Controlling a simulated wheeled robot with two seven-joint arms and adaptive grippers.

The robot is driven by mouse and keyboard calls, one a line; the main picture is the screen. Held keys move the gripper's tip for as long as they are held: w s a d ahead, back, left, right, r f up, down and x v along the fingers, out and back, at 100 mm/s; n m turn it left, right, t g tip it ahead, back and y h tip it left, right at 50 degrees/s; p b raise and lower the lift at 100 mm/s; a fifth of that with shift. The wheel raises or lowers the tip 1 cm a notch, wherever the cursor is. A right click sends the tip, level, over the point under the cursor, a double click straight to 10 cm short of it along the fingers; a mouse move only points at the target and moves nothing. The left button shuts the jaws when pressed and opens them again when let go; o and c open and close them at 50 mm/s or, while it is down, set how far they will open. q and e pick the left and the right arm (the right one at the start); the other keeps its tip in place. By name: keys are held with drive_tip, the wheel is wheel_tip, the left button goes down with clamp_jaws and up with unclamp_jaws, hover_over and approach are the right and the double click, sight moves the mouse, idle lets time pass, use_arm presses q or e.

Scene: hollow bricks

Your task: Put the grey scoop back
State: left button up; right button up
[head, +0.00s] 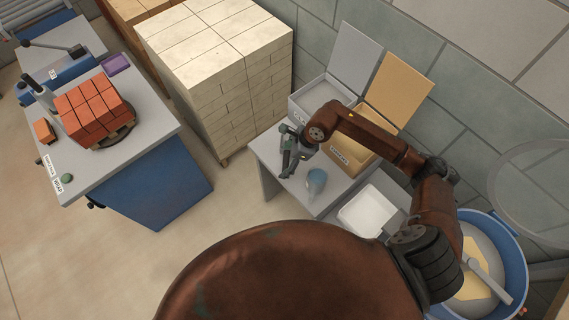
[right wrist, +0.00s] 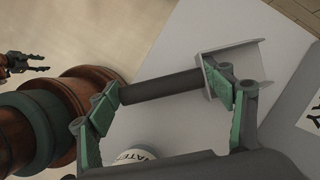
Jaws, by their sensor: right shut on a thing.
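The grey scoop (right wrist: 232,62) shows in the right wrist view, with a dark handle (right wrist: 160,86) and an open-sided grey head. My right gripper (right wrist: 168,92) has its green-padded fingers at the two ends of the handle and is shut on the scoop. In the head view the right gripper (head: 289,160) is over the left part of the small grey table, and it mostly hides the scoop. My left gripper (right wrist: 26,63) shows small at the upper left of the right wrist view, with its fingers apart and empty. It is not in the head view.
A blue-grey water container (head: 316,181) and a white tray (head: 366,213) are nearby. A blue tub (head: 516,258) stands right. Red bricks (head: 92,112) sit on the left bench.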

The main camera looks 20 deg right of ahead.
wheel_tip(320, 180, down, 2)
drive_tip(key=shift+s+f, duration=0.1)
drive_tip(key=shift+f, duration=0.1)
drive_tip(key=o, duration=1.1)
drive_tip(key=shift+f, duration=0.1)
drive_tip(key=p+v, duration=0.1)
drive_tip(key=v, duration=1.1)
drive_tip(key=shift+a, duration=0.1)
drive_tip(key=shift+a, duration=0.1)
